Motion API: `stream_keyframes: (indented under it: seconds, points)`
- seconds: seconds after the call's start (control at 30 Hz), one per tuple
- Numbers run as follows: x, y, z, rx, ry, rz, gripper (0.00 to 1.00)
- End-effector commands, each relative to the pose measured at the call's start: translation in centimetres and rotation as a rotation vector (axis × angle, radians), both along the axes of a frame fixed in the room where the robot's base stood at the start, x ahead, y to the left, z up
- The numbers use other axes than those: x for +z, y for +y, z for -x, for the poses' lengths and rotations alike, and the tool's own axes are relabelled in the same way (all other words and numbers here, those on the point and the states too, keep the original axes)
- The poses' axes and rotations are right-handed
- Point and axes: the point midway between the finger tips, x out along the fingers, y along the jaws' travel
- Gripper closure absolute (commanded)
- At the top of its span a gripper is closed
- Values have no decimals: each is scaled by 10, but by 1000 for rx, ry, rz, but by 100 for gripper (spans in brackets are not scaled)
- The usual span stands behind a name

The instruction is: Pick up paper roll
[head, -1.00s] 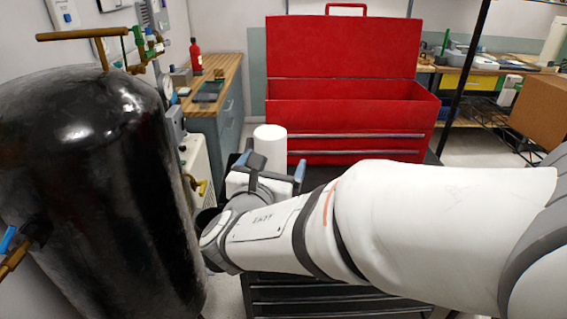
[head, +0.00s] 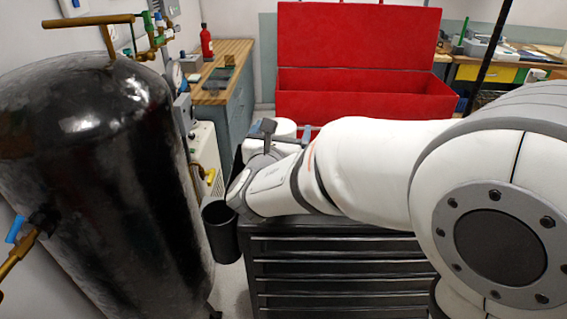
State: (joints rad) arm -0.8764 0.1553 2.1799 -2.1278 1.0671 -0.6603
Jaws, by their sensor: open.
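The paper roll (head: 284,127) is a white upright cylinder in the head view, in front of the red toolbox. Only its top shows; its lower part is hidden behind my gripper and wrist. My gripper (head: 272,143) is at the end of my white arm, on the near side of the roll. It is open, with its jaws mostly hidden by its own body. One dark finger part shows at the roll's right side. Whether the jaws touch the roll cannot be told.
The open red toolbox (head: 365,95) stands just behind the roll on a black drawer cabinet (head: 340,270). A large black tank (head: 95,180) rises close on the left. A wooden-topped bench (head: 224,68) is behind.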

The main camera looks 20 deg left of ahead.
Motion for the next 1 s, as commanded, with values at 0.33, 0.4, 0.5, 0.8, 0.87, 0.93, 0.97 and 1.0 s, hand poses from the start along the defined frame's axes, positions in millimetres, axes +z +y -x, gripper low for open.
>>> stream_keyframes:
  seconds: [0.33, 0.4, 0.5, 0.8, 0.87, 0.93, 0.97, 1.0]
  points:
    - [0, 0, 1, 1, 0, 0, 29]
    - [0, 0, 1, 1, 0, 0, 35]
    - [0, 0, 1, 1, 0, 0, 43]
    - [0, 1, 1, 1, 0, 0, 68]
    - [0, 1, 1, 1, 0, 0, 73]
    - [0, 1, 1, 1, -1, -1, 77]
    - [0, 1, 1, 1, -1, -1, 81]
    - [0, 1, 1, 2, -1, -1, 83]
